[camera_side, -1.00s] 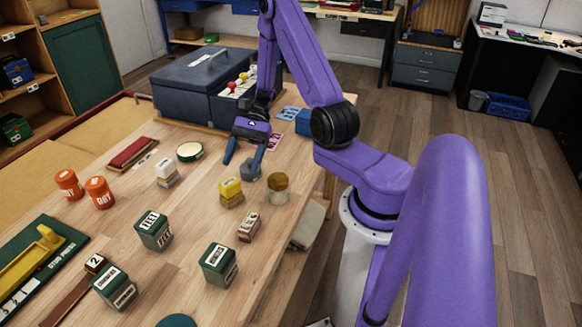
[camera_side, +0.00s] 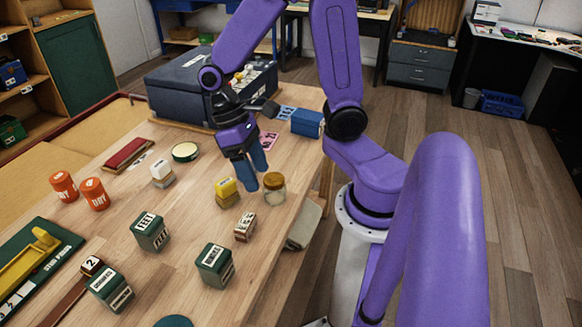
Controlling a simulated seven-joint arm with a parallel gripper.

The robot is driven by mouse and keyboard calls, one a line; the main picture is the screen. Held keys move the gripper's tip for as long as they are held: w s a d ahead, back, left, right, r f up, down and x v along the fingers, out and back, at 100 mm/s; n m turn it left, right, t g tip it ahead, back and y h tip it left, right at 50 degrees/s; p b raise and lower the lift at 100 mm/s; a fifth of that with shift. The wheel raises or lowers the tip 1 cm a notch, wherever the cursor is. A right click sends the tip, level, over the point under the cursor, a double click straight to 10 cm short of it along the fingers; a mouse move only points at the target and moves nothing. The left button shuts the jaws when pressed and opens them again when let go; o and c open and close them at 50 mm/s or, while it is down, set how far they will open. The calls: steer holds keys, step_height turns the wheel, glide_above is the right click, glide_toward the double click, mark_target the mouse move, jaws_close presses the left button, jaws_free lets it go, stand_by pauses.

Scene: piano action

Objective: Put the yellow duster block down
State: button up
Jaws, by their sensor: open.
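The yellow duster block (camera_side: 226,188) stands upright on the wooden table, with a yellow top and a paler lower part. My gripper (camera_side: 257,182) is above the table, just right of the block and beside a small glass jar (camera_side: 274,188). Its blue fingers point down and look apart from the block. The fingers overlap closely in this view, and I see nothing held between them.
A small white-labelled block (camera_side: 245,227) lies in front of the jar. A white block (camera_side: 162,174) and a round tin (camera_side: 185,152) stand to the left. Green boxes (camera_side: 151,232) stand nearer. A blue box (camera_side: 307,123) sits at the back right.

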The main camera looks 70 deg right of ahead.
steer(key=s+a+r+n+t, duration=0.2)
steer(key=s+r+n+t, duration=0.2)
steer(key=s+n, duration=0.4)
steer(key=shift+s+n+t+h, duration=0.3)
steer(key=shift+s+n+h, duration=0.1)
steer(key=shift+n, duration=0.7)
